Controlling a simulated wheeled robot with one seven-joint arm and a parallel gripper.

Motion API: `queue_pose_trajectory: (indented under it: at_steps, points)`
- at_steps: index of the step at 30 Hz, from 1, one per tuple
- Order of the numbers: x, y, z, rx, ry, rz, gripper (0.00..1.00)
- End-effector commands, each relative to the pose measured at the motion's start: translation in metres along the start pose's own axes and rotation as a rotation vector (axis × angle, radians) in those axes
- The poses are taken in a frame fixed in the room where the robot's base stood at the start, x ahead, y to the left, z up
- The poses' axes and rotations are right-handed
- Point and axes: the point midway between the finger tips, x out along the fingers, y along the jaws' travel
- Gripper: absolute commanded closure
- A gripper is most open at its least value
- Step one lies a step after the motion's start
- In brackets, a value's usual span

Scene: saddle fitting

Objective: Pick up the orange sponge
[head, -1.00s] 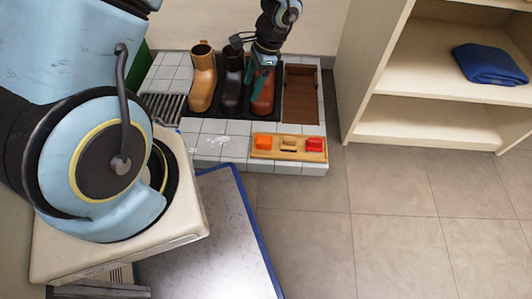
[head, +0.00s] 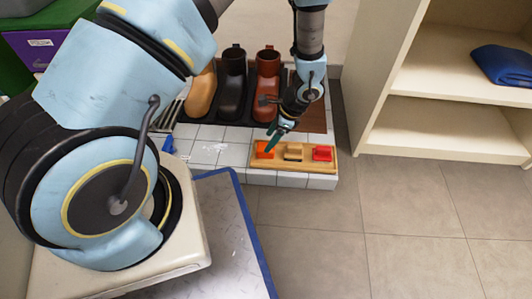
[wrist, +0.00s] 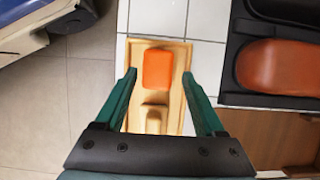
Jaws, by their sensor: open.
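The orange sponge (head: 263,149) lies at the left end of a shallow wooden tray (head: 335,158) on the white tiled platform. In the wrist view the orange sponge (wrist: 158,69) sits near the far end of the tray (wrist: 137,58), with a tan block (wrist: 153,119) nearer to me. My gripper (head: 273,139) is above the tray, close over the sponge's end. In the wrist view my open green fingers (wrist: 160,82) are on either side of the tray and hold nothing. A gap to the sponge cannot be measured.
A tan block (head: 293,152) and a red block (head: 322,153) share the tray. Tan, dark and reddish-brown boots (head: 267,85) stand in a black rack behind. A shelf unit (head: 434,121) with folded blue cloth (head: 502,66) is at right. The front floor is clear.

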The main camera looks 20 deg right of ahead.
Motion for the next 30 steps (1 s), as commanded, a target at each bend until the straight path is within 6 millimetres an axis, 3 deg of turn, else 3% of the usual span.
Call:
queue_pose_trajectory:
  at_steps: [12, 20, 30]
  points:
    - [0.049, 0.003, -0.006, -0.001, 0.000, 0.001, 0.29]
    - [0.050, 0.003, -0.005, -0.001, 0.000, 0.000, 0.29]
    - [0.049, 0.003, -0.005, -0.001, 0.000, 0.000, 0.67]
